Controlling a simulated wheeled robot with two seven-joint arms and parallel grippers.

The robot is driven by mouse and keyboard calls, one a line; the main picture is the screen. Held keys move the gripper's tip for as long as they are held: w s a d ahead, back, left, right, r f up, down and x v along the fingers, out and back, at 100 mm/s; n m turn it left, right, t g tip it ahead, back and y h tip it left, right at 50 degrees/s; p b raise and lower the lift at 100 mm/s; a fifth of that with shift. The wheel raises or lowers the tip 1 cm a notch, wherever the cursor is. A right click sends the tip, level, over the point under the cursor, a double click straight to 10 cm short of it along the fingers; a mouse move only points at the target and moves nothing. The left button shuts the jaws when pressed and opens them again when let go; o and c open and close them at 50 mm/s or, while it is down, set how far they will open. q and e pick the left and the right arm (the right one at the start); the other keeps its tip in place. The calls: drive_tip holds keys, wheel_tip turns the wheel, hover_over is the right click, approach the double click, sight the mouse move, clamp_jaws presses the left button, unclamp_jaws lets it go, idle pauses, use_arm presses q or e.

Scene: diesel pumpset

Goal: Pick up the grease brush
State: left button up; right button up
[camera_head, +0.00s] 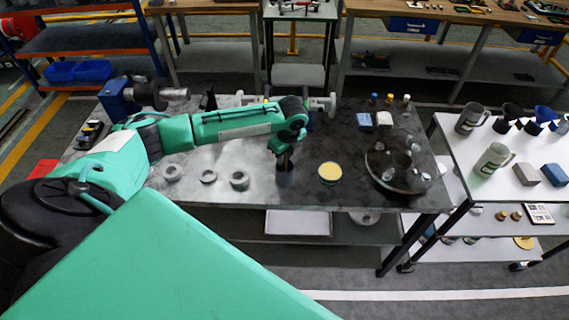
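My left arm reaches in from the left over the dark table (310,200). My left gripper (284,156) points down right above a dark cylindrical cup (285,175) near the table's front edge. A small brownish piece shows between the gripper and the cup's mouth. It may be the grease brush's handle or part of a finger; I cannot tell which. No brush is clearly seen elsewhere. The fingers are too small and dark to tell open from shut. My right gripper is not in view.
A round yellow-topped tin (330,173) stands just right of the cup. A large dark flanged round part (397,166) is further right. Several grey rings (239,180) lie to the left. A white table (480,194) with jugs stands at the right.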

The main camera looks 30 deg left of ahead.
use_arm(q)
clamp_jaws()
drive_tip(key=shift+r, duration=0.1)
